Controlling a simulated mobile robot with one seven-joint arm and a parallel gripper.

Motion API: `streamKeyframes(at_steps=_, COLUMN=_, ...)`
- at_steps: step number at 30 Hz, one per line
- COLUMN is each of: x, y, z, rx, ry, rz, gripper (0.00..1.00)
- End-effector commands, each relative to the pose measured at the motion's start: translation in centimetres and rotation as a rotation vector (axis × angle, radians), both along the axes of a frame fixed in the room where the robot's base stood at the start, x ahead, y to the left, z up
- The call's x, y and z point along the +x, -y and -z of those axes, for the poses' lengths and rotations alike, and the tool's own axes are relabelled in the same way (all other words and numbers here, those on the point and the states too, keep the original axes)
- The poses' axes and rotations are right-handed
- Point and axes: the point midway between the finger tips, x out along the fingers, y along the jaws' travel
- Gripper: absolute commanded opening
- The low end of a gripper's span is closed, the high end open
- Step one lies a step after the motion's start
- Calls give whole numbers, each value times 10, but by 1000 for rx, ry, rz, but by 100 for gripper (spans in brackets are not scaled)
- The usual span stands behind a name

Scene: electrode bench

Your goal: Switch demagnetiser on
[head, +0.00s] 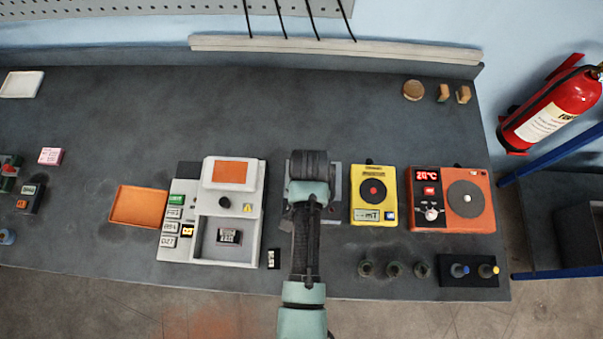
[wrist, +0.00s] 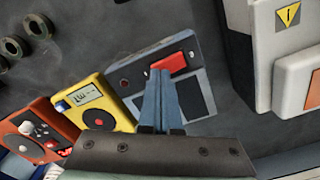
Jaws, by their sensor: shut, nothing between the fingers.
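A flat grey box with a red switch, which I take to be the demagnetiser, shows in the wrist view (wrist: 127,77), with dark panels on its top. Its red switch (wrist: 168,63) lies at the box's edge side. My gripper (wrist: 160,73) is shut and empty, its fingertips overlapping the near edge of the switch in that view. I cannot tell whether they touch it, or whether the switch is on. In the head view my arm hides most of the box, and only parts of its edges (head: 331,217) show. The fingertips are hidden there.
A yellow meter (head: 373,194) and an orange hotplate-like unit (head: 450,198) stand to the right. A tall white instrument (head: 258,192) stands close on the left. An orange tray (head: 137,206) lies farther left. The bench behind is mostly clear.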

Motion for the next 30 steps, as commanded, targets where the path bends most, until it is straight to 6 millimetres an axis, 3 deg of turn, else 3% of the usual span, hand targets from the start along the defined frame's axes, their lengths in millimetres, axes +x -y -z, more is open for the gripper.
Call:
streamKeyframes(at_steps=22, x=0, y=0, z=12, rx=0, ry=0, rz=0, gripper=0)
streamKeyframes(at_steps=30, x=0, y=0, z=0, rx=0, ry=-1, rz=0, gripper=0)
